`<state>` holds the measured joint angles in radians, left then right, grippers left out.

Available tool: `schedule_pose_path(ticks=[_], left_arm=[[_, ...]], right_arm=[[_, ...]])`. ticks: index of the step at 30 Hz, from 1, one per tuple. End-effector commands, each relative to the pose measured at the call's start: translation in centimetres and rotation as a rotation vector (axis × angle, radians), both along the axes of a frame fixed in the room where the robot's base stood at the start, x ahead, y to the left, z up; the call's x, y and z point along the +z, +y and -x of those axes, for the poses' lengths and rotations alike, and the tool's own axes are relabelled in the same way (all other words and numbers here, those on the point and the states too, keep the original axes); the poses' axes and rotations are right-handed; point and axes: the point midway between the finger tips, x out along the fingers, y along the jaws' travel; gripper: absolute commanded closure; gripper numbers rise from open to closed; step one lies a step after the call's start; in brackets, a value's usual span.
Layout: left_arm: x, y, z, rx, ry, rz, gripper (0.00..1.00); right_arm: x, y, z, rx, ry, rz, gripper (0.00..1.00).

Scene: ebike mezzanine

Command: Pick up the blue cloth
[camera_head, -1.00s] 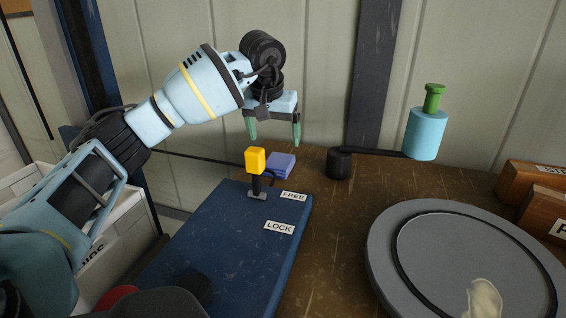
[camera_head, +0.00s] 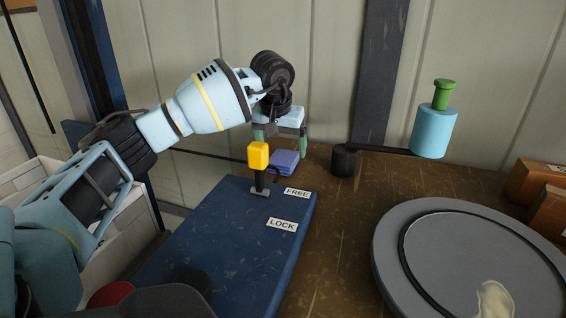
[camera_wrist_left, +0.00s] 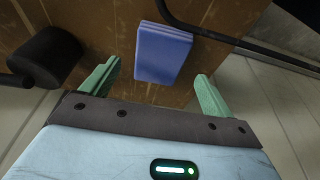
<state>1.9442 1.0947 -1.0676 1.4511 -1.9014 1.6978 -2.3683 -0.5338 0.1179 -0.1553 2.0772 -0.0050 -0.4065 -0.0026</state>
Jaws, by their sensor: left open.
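The blue cloth (camera_head: 284,163) is a small folded stack lying on the brown wooden bench, behind the blue panel. My left gripper (camera_head: 281,144) is open and empty, with its green fingers pointing down just above and behind the cloth. In the left wrist view the cloth (camera_wrist_left: 163,52) lies ahead of and between the two spread fingers of the gripper (camera_wrist_left: 157,88), with bare wood between it and each finger. The cloth appears apart from both fingers. My right gripper is not in view.
A yellow-knobbed lever (camera_head: 259,155) rises from the blue panel (camera_head: 230,230) right beside the cloth. A black cylinder (camera_head: 344,160) with an arm to a light-blue bottle (camera_head: 433,131) stands to the right. A grey round plate (camera_head: 390,240) sits at front right.

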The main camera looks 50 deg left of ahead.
Motion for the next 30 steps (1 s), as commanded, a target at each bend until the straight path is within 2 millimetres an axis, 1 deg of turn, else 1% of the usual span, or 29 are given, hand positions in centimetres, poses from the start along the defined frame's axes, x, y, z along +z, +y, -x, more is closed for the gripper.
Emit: schedule_pose_path(ticks=[1, 3, 7, 30], left_arm=[[-0.9, 0.1, -0.2, 0.001, 0.004, 0.0, 0.13], [-1.8, 0.2, -0.4, -0.001, 0.002, 0.0, 0.13], [-2.6, 0.3, -0.6, 0.0, 0.0, 0.0, 0.13], [-2.9, 0.3, -0.7, -0.001, -0.001, -0.001, 0.13]], right_arm=[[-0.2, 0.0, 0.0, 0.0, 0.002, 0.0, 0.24], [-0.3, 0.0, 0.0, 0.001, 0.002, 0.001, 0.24], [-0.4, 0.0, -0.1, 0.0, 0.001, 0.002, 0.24], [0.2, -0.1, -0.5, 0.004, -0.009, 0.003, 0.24]])
